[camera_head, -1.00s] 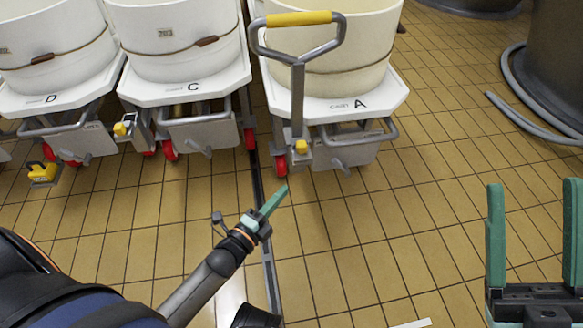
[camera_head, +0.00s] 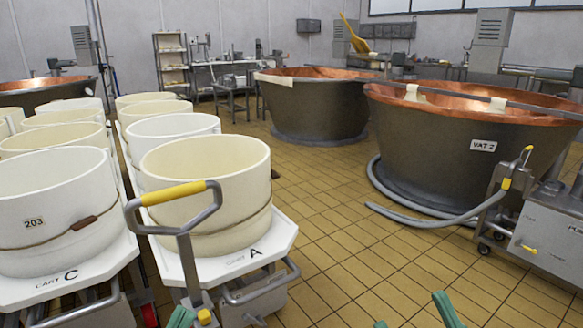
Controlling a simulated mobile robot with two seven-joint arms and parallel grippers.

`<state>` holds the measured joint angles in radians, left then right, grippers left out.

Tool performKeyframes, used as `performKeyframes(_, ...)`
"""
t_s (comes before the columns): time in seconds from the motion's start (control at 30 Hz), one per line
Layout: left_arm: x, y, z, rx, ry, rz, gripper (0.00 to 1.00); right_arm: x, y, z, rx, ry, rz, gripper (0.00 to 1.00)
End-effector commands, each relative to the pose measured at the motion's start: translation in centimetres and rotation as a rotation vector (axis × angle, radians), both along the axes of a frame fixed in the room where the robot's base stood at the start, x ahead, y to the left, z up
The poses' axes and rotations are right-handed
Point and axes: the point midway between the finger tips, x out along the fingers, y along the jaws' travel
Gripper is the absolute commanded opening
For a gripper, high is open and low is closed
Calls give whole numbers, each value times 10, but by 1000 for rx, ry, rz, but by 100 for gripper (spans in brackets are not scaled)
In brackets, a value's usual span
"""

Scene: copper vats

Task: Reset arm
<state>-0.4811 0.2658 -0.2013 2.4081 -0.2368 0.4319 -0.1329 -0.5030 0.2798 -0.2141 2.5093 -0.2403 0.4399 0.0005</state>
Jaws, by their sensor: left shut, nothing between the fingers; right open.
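My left gripper (camera_head: 182,318) shows only as a green fingertip at the bottom edge, just in front of cart A (camera_head: 256,258). Its fingers are shut with nothing visible between them. My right gripper (camera_head: 414,311) shows as two green fingertips set apart at the bottom edge, right of cart A, open and empty over the tiled floor. The rest of both arms is below the view.
Cart A carries a cream tub (camera_head: 205,170) and has a yellow-gripped handle (camera_head: 173,194). Cart C (camera_head: 60,285) stands to its left. Copper vats (camera_head: 460,145), a grey hose (camera_head: 425,219) and a pump cart (camera_head: 545,235) stand right. Tiled floor (camera_head: 330,210) is clear between.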

Motion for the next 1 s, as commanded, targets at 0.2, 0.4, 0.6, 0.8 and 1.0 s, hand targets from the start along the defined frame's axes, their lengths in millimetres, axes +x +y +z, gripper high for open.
performKeyframes(0.2, -15, -2, 40, -113, 49, -107, 0, 13, -2, 3, -1, 74, -16, 67)
performKeyframes(0.4, 13, 4, 23, -120, 234, -54, 0, 41, -7, -13, -2, 262, -56, 67)
performKeyframes(0.6, 39, 12, -4, -129, 489, 14, 0, 66, -16, -41, -5, 520, -108, 67)
performKeyframes(0.8, 45, 24, -53, -140, 837, 100, 0, 72, -27, -89, -10, 873, -169, 67)
performKeyframes(1.0, 16, 33, -105, -146, 1189, 178, 0, 44, -37, -141, -17, 1230, -221, 67)
